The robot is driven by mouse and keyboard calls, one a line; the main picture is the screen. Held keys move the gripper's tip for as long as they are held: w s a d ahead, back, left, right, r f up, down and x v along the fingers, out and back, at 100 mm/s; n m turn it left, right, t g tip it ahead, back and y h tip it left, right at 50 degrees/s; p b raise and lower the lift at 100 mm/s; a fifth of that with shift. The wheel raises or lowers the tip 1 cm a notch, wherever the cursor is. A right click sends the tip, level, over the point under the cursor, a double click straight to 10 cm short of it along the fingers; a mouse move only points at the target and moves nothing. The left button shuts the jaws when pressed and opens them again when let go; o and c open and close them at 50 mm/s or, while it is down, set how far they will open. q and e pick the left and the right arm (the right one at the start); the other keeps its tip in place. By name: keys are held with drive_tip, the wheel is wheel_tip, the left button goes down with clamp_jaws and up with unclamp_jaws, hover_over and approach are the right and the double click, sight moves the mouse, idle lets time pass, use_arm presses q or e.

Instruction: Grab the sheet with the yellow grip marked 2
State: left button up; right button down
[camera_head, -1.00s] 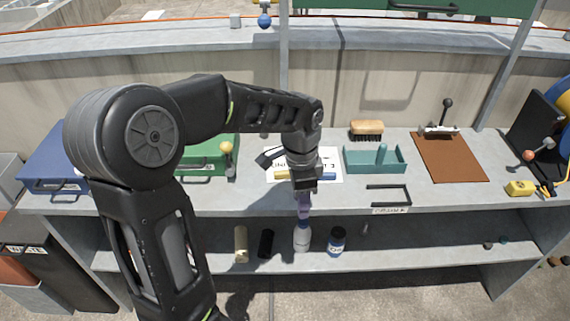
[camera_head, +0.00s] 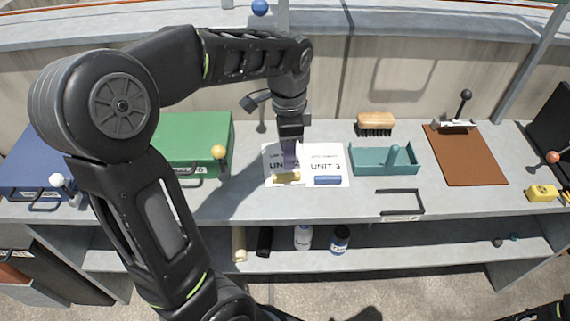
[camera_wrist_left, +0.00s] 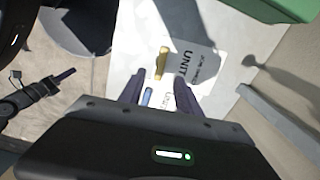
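A white sheet (camera_head: 272,154) lies on the grey bench with a yellow grip (camera_head: 287,178) at its near edge. Its print starts "UNIT"; my gripper hides the number. Beside it on the right lies a sheet (camera_head: 337,155) reading "UNIT 3" with a blue grip (camera_head: 327,180). My left gripper (camera_head: 290,160) points down above the yellow-grip sheet, apart from the grip. In the left wrist view its fingers (camera_wrist_left: 159,74) are spread and empty, with the yellow grip (camera_wrist_left: 162,62) just beyond the tips. My right gripper (camera_wrist_left: 64,75) shows small at the left there, its opening unclear.
A green case (camera_head: 195,140) with a yellow-knobbed lever stands left of the sheets. A teal tray (camera_head: 370,168), a brush (camera_head: 377,122) and a brown clipboard (camera_head: 465,160) are to the right. Bottles stand on the lower shelf (camera_head: 400,250).

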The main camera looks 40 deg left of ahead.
sight(287, 174)
use_arm(q)
drive_tip(key=shift+f, duration=1.35)
drive_tip(key=shift+f, duration=0.1)
wheel_tip(287, 174, down, 5)
drive_tip(key=shift+a+f, duration=0.1)
drive_tip(key=shift+c, duration=0.6)
clamp_jaws()
